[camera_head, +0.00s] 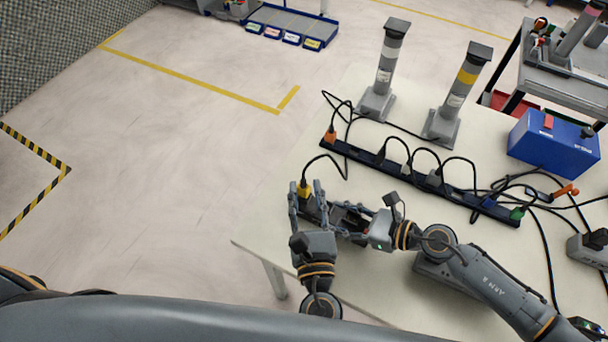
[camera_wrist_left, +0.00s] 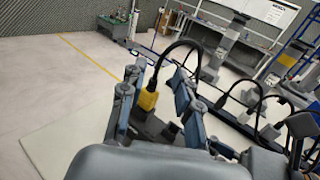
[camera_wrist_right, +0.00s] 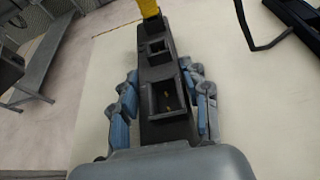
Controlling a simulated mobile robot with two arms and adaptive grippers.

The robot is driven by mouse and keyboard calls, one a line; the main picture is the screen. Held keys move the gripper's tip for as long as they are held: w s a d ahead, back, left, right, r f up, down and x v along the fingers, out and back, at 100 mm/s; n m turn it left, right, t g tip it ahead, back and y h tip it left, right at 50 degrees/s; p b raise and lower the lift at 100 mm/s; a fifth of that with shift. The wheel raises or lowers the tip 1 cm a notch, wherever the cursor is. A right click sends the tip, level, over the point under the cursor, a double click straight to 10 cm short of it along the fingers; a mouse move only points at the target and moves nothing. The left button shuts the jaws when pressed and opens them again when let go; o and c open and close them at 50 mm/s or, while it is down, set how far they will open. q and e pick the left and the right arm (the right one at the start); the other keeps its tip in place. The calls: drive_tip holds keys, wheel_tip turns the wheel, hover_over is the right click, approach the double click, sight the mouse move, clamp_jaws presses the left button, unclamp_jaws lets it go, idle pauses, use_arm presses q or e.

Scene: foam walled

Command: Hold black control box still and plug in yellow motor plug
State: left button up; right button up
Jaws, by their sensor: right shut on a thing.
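The black control box (camera_wrist_right: 168,85) lies on the table with two open sockets showing in the right wrist view; it is partly hidden by my grippers in the head view. My right gripper (camera_wrist_right: 165,108) is shut across the box, one finger on each side. The yellow motor plug (camera_wrist_left: 148,98) stands upright at the far end of the box, its black cable rising from the top; it also shows in the head view (camera_head: 303,190). My left gripper (camera_wrist_left: 158,92) is open, with its fingers on either side of the plug. I cannot tell how deep the plug sits.
A black power strip (camera_head: 400,172) with several plugs and looping cables runs behind the box. Two grey posts (camera_head: 388,65) (camera_head: 460,90) stand behind it. A blue case (camera_head: 553,143) is at the back right. The table's left edge is close to my left gripper.

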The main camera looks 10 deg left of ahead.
use_arm(q)
drive_tip(key=v, duration=0.7)
use_arm(e)
drive_tip(key=o, duration=1.4)
drive_tip(key=shift+d, duration=0.1)
